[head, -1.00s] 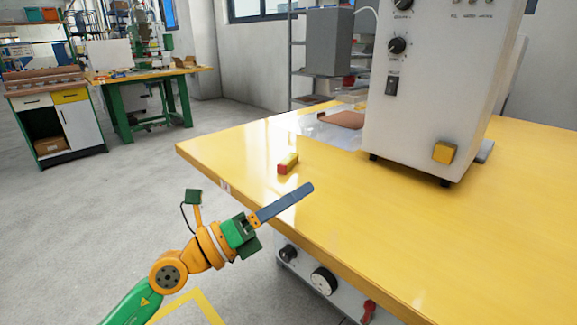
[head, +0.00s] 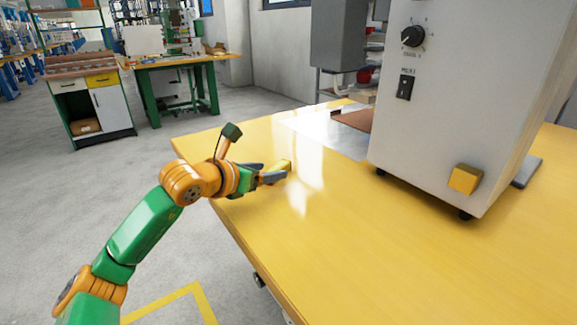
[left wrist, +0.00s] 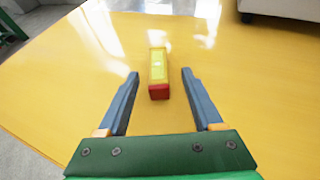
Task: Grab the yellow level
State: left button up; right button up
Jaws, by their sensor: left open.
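The yellow level (left wrist: 158,68) is a small yellow bar with a red end, lying on the yellow table. In the left wrist view it lies between and just ahead of the fingertips, its red end nearest me. In the head view only part of the level (head: 286,165) shows beyond my fingers. My left gripper (left wrist: 160,74) is open, with one finger on each side of the level's line and nothing held. In the head view the left gripper (head: 276,172) is low over the table's left part. My right gripper is not in view.
The yellow table (head: 330,240) is mostly clear around the level. A large white machine (head: 450,110) with a dial and a yellow block stands on it at the right. A grey sheet (head: 315,130) lies behind. The table's left edge is near my arm.

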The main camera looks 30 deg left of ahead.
aim_at(276, 168)
pick_arm(q)
jog(key=p+x, duration=0.1)
jog(key=x, duration=0.4)
jog(key=shift+w+a+r, duration=0.1)
jog(key=shift+w+a, duration=0.05)
jog(key=shift+w, duration=0.05)
jog(key=shift+s, duration=0.1)
grip_shut()
